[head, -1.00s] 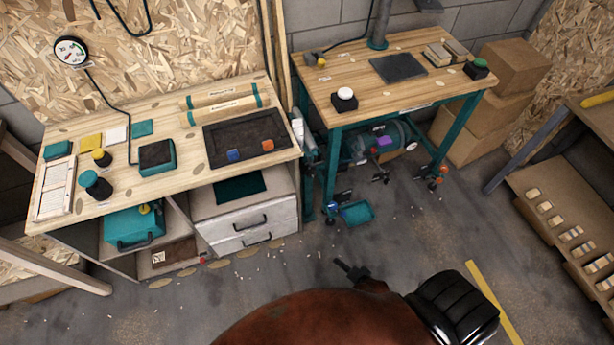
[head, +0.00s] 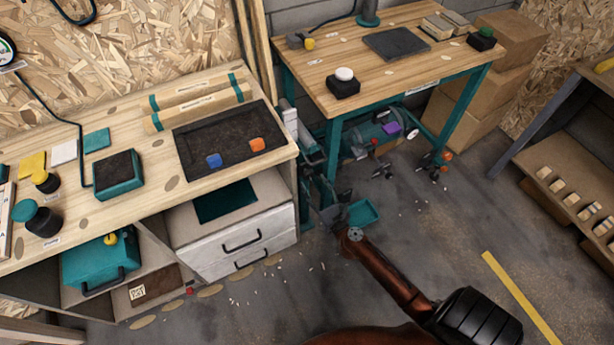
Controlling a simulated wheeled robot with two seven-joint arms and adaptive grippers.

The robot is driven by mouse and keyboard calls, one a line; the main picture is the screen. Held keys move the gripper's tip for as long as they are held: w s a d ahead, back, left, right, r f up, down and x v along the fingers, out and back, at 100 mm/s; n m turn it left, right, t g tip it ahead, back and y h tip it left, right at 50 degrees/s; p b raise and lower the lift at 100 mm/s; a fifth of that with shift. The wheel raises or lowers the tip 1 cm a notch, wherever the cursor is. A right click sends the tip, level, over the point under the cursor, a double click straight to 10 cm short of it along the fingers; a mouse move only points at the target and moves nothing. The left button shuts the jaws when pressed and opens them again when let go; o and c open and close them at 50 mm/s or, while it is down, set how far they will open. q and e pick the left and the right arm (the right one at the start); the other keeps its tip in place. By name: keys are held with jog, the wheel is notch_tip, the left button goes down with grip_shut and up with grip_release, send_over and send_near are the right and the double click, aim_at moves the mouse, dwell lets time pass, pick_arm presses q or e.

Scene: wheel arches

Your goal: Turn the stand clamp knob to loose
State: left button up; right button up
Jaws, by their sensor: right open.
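A teal upright stand (head: 306,180) rises in the gap between the two benches. I cannot clearly make out its clamp knob; it is too small or hidden there. My right gripper (head: 331,212) is small and dark at the end of a reddish-brown arm. It is open, near the foot of the stand and left of a small teal tray (head: 365,212). I cannot tell whether it touches anything. My left gripper is not in view.
The left bench (head: 110,222) has drawers (head: 232,232) beside the gap. The right bench's teal leg (head: 334,160) stands close to my right gripper. A motor-like machine (head: 372,138) sits under that bench. Floor to the right is mostly clear, with a yellow line (head: 520,297).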

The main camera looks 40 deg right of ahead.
aim_at(309, 178)
jog(key=x, duration=0.5)
jog(key=shift+f+b, duration=0.1)
jog(key=shift+b, duration=0.25)
jog(key=shift+s, duration=0.1)
jog(key=c, duration=1.2)
